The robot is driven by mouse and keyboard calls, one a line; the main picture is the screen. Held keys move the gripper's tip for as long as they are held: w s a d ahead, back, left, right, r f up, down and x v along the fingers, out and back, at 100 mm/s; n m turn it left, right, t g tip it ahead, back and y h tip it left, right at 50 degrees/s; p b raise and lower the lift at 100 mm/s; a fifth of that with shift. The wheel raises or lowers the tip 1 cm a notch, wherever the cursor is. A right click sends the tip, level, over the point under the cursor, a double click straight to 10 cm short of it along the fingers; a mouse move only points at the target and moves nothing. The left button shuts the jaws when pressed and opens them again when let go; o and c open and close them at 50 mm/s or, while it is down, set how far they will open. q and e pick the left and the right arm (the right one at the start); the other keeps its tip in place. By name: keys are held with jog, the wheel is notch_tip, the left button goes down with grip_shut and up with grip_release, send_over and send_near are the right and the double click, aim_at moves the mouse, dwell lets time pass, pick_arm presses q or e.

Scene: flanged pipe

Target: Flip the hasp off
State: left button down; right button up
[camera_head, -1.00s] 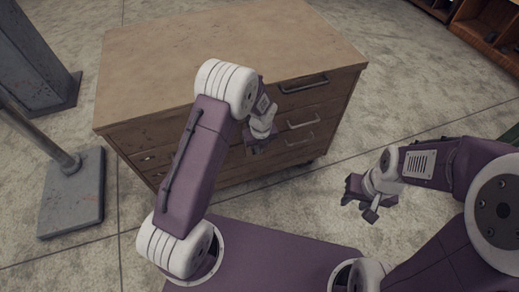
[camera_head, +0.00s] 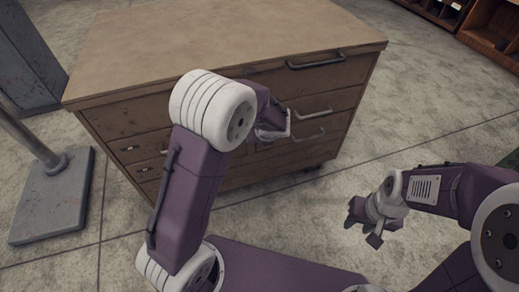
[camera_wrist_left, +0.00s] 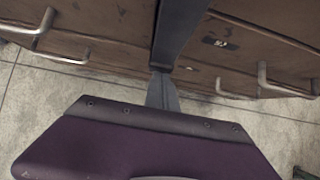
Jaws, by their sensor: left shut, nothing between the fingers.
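The wooden drawer cabinet (camera_head: 220,37) stands in front of me. A dark upright metal bar (camera_wrist_left: 177,35), which may be the hasp, runs between two drawer columns in the left wrist view. My left arm hides this part in the head view. My left gripper (camera_head: 270,134) is close to the cabinet front, partly hidden behind its own wrist. In the left wrist view its grey fingers (camera_wrist_left: 161,85) are together and empty, with their tips at the bar's lower end. I cannot tell whether they touch it. My right gripper (camera_head: 362,221) is open and empty above the floor.
Metal drawer handles (camera_head: 316,61) stick out from the cabinet front. A grey post base (camera_head: 52,205) stands on the floor at left. Shelving (camera_head: 485,30) is at the top right.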

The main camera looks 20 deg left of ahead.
pick_arm(q)
jog(key=shift+w+a+f, duration=0.2)
jog(key=shift+w+a, duration=0.2)
jog(key=shift+w, duration=0.15)
pick_arm(e)
jog(key=shift+f, duration=0.3)
